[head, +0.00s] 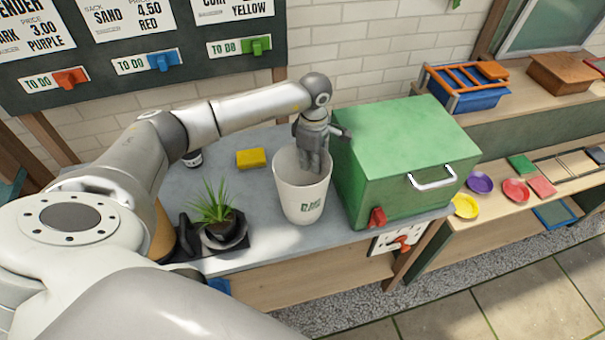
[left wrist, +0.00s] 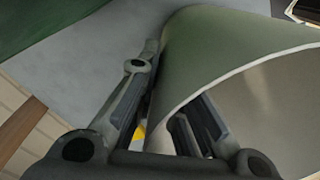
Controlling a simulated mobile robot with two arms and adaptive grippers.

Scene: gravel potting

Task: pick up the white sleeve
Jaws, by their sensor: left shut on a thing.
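The white sleeve (head: 303,200), a tall tapered cup with dark green print, stands upright on the grey counter beside the green box. My left gripper (head: 314,168) reaches down over its rim from above. In the left wrist view, the sleeve (left wrist: 215,55) looks shaded grey-green, with its pale rim edge crossing the picture. One finger of the gripper (left wrist: 165,105) is outside the wall and the other is inside the opening, so it is shut on the sleeve wall. In the head view the fingertips are partly hidden by the sleeve. My right gripper is not in view.
A green box (head: 400,140) with a handle stands close at the sleeve's right. Coloured saucers (head: 481,182) lie on the right-hand bench. The counter's front edge is near the sleeve.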

